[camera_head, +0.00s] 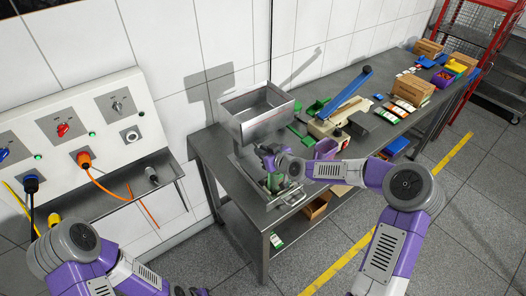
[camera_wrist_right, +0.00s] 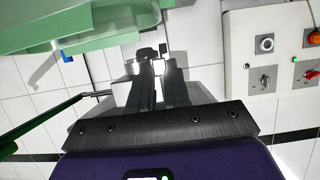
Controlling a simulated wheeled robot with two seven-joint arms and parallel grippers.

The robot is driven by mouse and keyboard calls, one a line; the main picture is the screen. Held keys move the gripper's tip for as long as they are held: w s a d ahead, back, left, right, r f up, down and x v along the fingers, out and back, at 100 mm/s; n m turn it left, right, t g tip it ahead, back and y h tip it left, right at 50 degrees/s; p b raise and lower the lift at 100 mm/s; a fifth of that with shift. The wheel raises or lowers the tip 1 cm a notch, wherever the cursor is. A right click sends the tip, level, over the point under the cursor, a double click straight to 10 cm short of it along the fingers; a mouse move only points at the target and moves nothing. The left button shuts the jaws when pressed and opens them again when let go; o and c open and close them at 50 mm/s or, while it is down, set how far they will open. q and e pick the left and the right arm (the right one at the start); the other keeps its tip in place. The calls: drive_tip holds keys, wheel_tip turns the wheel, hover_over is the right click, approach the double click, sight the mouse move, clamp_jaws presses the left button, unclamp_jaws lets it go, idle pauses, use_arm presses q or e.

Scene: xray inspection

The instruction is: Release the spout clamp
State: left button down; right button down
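A grey metal hopper (camera_head: 258,112) stands on the near end of the workbench. My right gripper (camera_head: 268,156) is just below it, at the spout area, where its fingers hide most of the spout. No spout clamp can be clearly picked out. In the right wrist view my two dark fingers (camera_wrist_right: 162,72) point away with a narrow gap between them. A small dark piece (camera_wrist_right: 146,51) shows by their tips; whether they grip it I cannot tell. A green part (camera_head: 273,182) stands under the hopper; a large green surface (camera_wrist_right: 85,25) crosses the top of the wrist view. My left gripper (camera_head: 190,291) is barely visible at the bottom edge.
A metal tray (camera_head: 292,199) lies under the hopper. A beige device with a blue lever (camera_head: 350,88), a purple bin (camera_head: 326,149) and several boxes crowd the workbench (camera_head: 215,150). A control panel (camera_head: 75,130) with cables is on the left. A red rack (camera_head: 478,35) stands at the back right.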

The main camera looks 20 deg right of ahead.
drive_tip(key=shift+a, duration=0.1)
drive_tip(key=w+a+m+g+h+p, duration=0.2)
drive_tip(key=w+a+m+h+p, duration=0.2)
drive_tip(key=a+m+h+p, duration=0.4)
drive_tip(key=a+m+h, duration=0.2)
drive_tip(key=m+h, duration=0.2)
drive_tip(key=h, duration=0.1)
drive_tip(key=shift+r, duration=0.15)
idle(0.8)
drive_tip(key=shift+w+r+p, duration=0.1)
drive_tip(key=shift+r+p, duration=0.05)
drive_tip(key=shift+p, duration=0.15)
